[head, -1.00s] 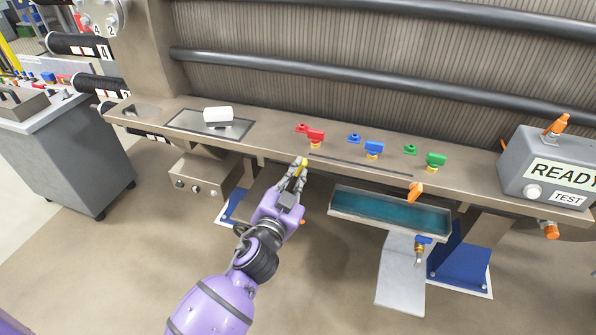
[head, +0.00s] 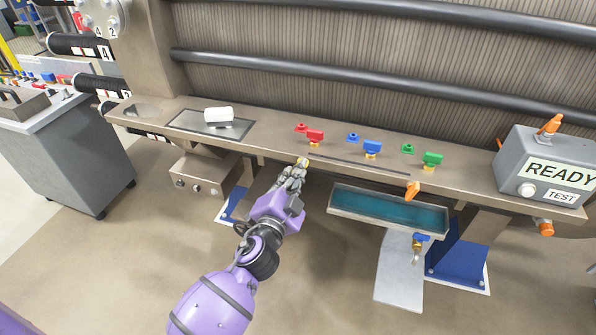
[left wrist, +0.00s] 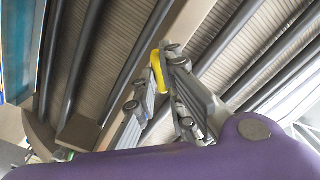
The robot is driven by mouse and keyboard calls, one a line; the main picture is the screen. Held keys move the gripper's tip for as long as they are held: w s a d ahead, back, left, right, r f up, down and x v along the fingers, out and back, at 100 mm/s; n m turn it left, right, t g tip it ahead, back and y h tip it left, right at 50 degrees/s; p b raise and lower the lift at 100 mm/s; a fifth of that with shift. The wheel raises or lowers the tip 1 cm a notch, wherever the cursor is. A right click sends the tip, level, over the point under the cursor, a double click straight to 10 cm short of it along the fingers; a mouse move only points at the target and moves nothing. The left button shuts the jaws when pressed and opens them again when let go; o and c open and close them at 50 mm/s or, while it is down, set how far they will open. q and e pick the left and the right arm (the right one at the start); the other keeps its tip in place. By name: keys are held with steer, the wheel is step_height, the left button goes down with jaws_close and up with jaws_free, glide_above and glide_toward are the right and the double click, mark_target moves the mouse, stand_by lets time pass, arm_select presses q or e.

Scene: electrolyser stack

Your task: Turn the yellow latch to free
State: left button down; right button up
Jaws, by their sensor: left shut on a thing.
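The yellow latch (head: 303,161) is at the front edge of the long shelf, left of the tray, and mostly hidden by my left gripper in the head view. In the left wrist view the yellow latch (left wrist: 157,72) shows as a bent yellow piece between the fingers. My left gripper (head: 297,168) reaches up to it from below and in front; in the left wrist view the gripper (left wrist: 156,85) is shut on the latch. My right gripper is not in view.
Red (head: 315,136), blue (head: 372,147) and green (head: 432,159) valves stand on the shelf (head: 260,140). A teal-lined tray (head: 388,210) hangs to the right, with an orange handle (head: 413,190). A grey READY box (head: 510,160) is at far right. A white block (head: 218,114) lies at left.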

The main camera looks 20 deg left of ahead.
arm_select(q)
steer(key=m+p, duration=0.1)
steer(key=m, duration=0.3)
steer(key=shift+m, duration=0.3)
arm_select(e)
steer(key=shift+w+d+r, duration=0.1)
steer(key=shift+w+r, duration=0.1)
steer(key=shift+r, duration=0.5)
arm_select(q)
steer(key=m+p, duration=0.1)
steer(key=m, duration=0.3)
steer(key=shift+r, duration=0.1)
steer(key=c, duration=1.7)
jaws_free()
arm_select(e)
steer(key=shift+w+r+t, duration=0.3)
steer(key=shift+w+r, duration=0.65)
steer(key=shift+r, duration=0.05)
